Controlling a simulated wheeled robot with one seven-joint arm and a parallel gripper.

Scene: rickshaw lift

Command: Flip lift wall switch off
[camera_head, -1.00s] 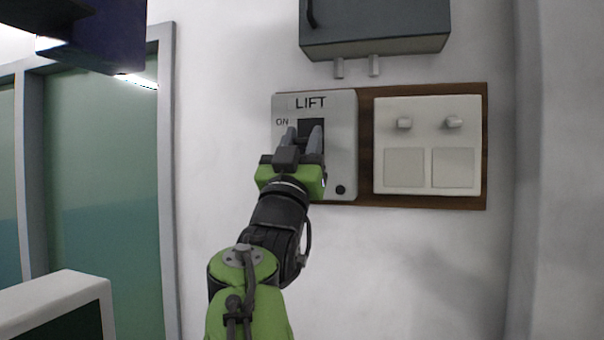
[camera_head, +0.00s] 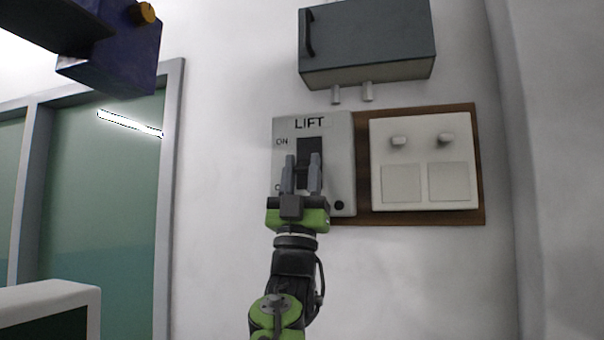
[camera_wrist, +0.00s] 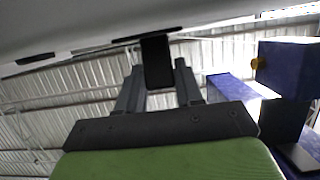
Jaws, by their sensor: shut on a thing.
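The grey lift panel (camera_head: 343,140) is on the wall, labelled LIFT with ON at the upper left; the lower label is partly covered by my gripper. Its black switch (camera_head: 310,145) shows above and between my fingers. My gripper (camera_head: 302,165) is in front of the panel, pointing up, its two fingers on either side of the switch's lower part. In the wrist view, the black switch lever (camera_wrist: 157,60) sits between the fingertips of my gripper (camera_wrist: 158,78), which is shut on it. The lower part of the switch is hidden.
A white plate (camera_head: 422,160) with two knobs is on the same brown board (camera_head: 420,217), to the right. A dark grey box (camera_head: 370,45) is mounted above. A green-paned door (camera_head: 100,190) stands at left, with a white-edged object (camera_head: 50,293) low in front.

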